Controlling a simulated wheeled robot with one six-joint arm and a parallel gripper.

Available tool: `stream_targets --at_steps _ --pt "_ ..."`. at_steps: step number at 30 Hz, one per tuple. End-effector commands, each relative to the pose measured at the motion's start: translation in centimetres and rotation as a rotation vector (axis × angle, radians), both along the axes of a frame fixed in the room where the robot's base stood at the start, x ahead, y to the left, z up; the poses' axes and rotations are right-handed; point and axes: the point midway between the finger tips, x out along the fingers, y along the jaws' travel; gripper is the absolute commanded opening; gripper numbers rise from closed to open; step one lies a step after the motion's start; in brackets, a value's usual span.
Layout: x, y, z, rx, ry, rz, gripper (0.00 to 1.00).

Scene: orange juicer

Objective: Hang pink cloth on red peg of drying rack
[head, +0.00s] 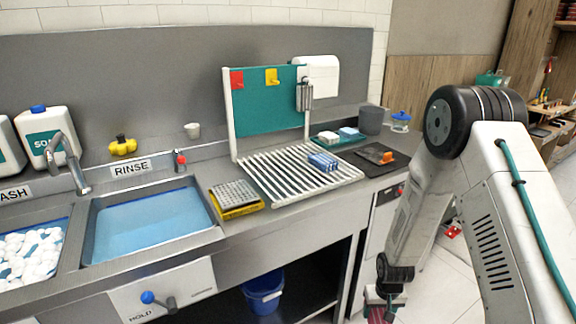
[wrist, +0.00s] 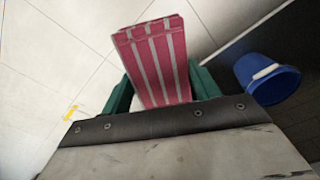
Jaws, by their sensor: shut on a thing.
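The pink cloth (wrist: 153,52), with white stripes, is folded into a block between the green fingers of my gripper (wrist: 160,88) in the wrist view. In the head view my gripper (head: 384,297) is low at the bottom edge, below the counter top and right of its front. Only a bit of the cloth (head: 377,315) shows there. The drying rack (head: 229,118) stands on the counter, with a teal back panel. The red peg (head: 237,80) is at the panel's upper left and looks bare. A yellow peg (head: 271,77) is to its right.
A blue-and-white striped block (head: 323,161) lies on the rack's slats. A blue bucket (wrist: 267,78) is on the floor, right of the cloth in the wrist view. The rinse sink (head: 150,222) is left.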

Motion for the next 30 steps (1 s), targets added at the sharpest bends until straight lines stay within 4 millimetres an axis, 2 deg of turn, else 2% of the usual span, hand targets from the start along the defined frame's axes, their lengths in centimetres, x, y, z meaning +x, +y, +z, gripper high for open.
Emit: stream_targets --at_steps 5,10,16,23,30 --pt "1.9 4.6 3.4 0.008 -0.142 0.093 0.36" --pt "3.4 10.9 8.8 0.034 -0.284 0.211 0.36" --pt "4.0 19.0 16.0 0.086 -0.443 0.347 0.36" --pt "2.6 27.5 24.8 0.169 -0.620 0.485 0.36" --pt "-1.3 34.9 34.6 0.283 -0.804 0.608 0.36"
